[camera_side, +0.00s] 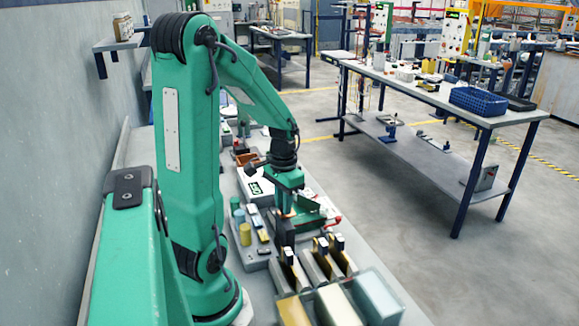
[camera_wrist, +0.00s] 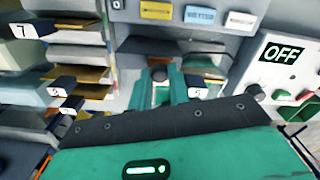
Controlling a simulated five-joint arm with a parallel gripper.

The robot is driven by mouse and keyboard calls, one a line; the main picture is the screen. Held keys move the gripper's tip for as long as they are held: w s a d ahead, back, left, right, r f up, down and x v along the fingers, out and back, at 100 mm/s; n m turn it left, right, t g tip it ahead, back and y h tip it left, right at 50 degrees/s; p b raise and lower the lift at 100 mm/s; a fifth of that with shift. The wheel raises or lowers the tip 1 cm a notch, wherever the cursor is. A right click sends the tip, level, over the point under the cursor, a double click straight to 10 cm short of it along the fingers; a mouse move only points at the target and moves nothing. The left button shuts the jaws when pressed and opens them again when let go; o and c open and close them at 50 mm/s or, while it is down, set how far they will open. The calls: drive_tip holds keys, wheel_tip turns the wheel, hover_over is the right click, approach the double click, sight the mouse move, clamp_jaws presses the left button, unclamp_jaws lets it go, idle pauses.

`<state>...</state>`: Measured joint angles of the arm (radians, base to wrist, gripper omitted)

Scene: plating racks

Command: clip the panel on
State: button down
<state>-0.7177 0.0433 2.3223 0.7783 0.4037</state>
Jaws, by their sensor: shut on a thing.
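My gripper (camera_side: 287,208) points down over the bench in the side view, with a dark upright piece (camera_side: 284,233), probably the panel, just below it. In the wrist view my teal gripper fingers (camera_wrist: 172,88) are close together beyond my own housing. Numbered racks (camera_wrist: 78,52) with stacked brown and pale plates stand at the left of the wrist view. In the side view, dark-and-gold holders (camera_side: 291,262) stand just in front of the gripper. I cannot tell whether the held piece touches one.
A white box marked OFF (camera_wrist: 285,54) with red and green buttons is right of the fingers. Yellow, blue and white labels (camera_wrist: 156,11) line the top. Brown, cream and pale-blue blocks (camera_side: 338,307) fill the bench's near end.

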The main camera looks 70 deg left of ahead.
drive_tip(key=shift+a, duration=0.7)
drive_tip(key=c, duration=1.3)
unclamp_jaws()
drive_tip(key=shift+d+r, duration=0.1)
drive_tip(key=shift+r, duration=0.05)
wheel_tip(320, 180, up, 8)
drive_tip(key=shift+f, duration=0.2)
drive_tip(key=shift+d, duration=0.1)
